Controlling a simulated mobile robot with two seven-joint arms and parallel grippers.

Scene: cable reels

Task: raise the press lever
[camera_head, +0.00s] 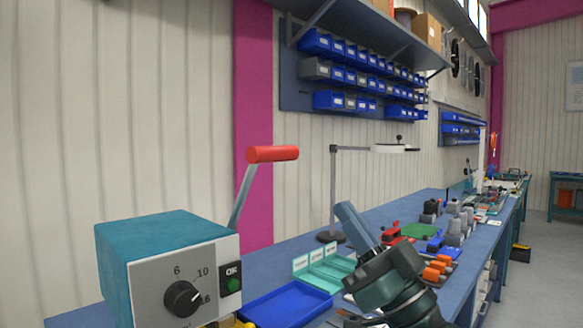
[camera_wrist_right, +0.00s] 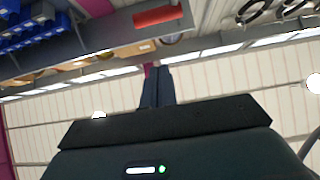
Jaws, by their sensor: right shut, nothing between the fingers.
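The press is a teal box (camera_head: 165,245) with a grey front, a black dial (camera_head: 182,298) and a green OK button, at the lower left of the head view. Its lever (camera_head: 241,195) is a grey bar slanting up to the right from the box, topped by a red handle (camera_head: 273,153). My right gripper (camera_head: 344,208) is right of the lever and lower than the handle, its fingers shut and pointing up and left. In the wrist view the shut fingers (camera_wrist_right: 156,72) are empty and the red handle (camera_wrist_right: 158,16) shows beyond their tips, apart from them. My left gripper is not in view.
A blue tray (camera_head: 285,306) and teal bins (camera_head: 325,268) lie on the blue bench (camera_head: 400,212) beside the press. A lamp stand (camera_head: 333,190) rises behind my right gripper. Blue wall bins (camera_head: 345,75) hang above. The space between handle and gripper looks clear.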

